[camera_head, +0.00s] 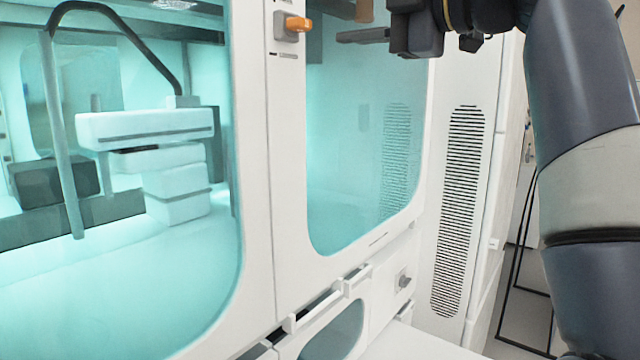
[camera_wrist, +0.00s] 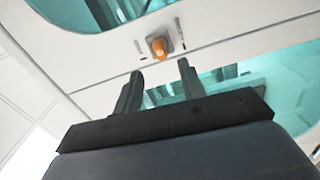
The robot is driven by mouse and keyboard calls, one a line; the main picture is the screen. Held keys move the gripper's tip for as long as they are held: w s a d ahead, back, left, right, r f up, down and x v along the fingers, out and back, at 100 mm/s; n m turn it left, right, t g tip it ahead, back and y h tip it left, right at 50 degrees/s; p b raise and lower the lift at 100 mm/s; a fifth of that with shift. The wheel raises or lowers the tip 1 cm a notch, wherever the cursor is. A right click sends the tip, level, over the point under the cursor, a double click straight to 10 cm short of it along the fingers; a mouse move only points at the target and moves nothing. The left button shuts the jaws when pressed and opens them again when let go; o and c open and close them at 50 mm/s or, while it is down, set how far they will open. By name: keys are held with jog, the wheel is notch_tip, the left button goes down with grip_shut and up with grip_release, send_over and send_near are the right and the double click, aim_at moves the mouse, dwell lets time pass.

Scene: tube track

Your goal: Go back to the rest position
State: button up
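My gripper (camera_head: 364,36) is at the top of the head view, in front of the right glass door of the white cabinet. In the wrist view my gripper (camera_wrist: 158,78) shows two dark fingers standing apart with nothing between them. An orange knob (camera_head: 297,24) sits on the white frame between two teal windows. It also shows in the wrist view (camera_wrist: 159,47), beyond the fingertips and apart from them. My arm comes down along the right side of the head view.
The left window (camera_head: 120,290) shows a lit interior with white equipment (camera_head: 150,125). A vented panel (camera_head: 460,200) stands right of the right window (camera_head: 350,170). White ledges and a small knob (camera_head: 404,281) stick out below. Floor shows at the lower right.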

aim_at(307, 24)
jog(key=p+x, duration=0.2)
jog(key=x, duration=0.6)
jog(key=shift+m, duration=0.3)
jog(key=shift+s+d+m, duration=0.1)
jog(key=shift+d+m, duration=0.05)
jog(key=shift+m, duration=0.25)
